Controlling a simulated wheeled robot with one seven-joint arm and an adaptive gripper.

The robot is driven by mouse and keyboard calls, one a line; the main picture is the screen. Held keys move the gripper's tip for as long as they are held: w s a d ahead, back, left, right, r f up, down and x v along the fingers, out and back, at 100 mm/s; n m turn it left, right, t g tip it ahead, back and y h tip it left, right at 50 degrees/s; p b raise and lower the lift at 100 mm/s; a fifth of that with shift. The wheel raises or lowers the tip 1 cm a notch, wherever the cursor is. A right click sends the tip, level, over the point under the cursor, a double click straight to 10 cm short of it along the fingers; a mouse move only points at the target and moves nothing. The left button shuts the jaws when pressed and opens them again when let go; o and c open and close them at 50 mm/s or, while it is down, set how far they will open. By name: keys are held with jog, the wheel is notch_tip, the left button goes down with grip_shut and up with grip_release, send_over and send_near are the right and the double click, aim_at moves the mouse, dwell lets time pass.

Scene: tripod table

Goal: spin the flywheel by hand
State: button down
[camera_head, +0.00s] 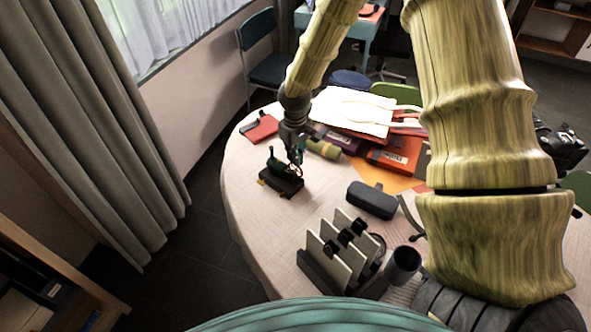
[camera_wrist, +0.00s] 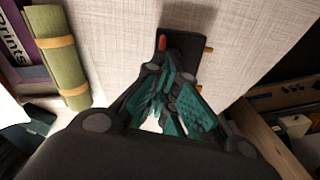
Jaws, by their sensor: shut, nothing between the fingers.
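A small model machine with a dark base (camera_head: 281,183) stands on the table near its left edge. It has a teal upright part (camera_head: 275,162) and a red-rimmed wheel (camera_head: 297,169) on its right side. My gripper (camera_head: 297,155) is down at the wheel, with its fingers shut and nothing held. In the wrist view my gripper (camera_wrist: 173,70) covers most of the machine. The dark base (camera_wrist: 196,42), brass-coloured pegs and a red piece (camera_wrist: 162,42) show beyond the fingertips. I cannot tell whether the fingers touch the wheel.
A green roll (camera_head: 323,149) lies just right of my gripper, with books and papers (camera_head: 352,112) behind. A red book (camera_head: 260,128) lies behind left. A dark case (camera_head: 372,200), an upright rack (camera_head: 338,250) and a dark cup (camera_head: 403,265) stand nearer. Table left of the machine is bare.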

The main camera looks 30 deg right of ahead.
jog(key=shift+f, duration=0.3)
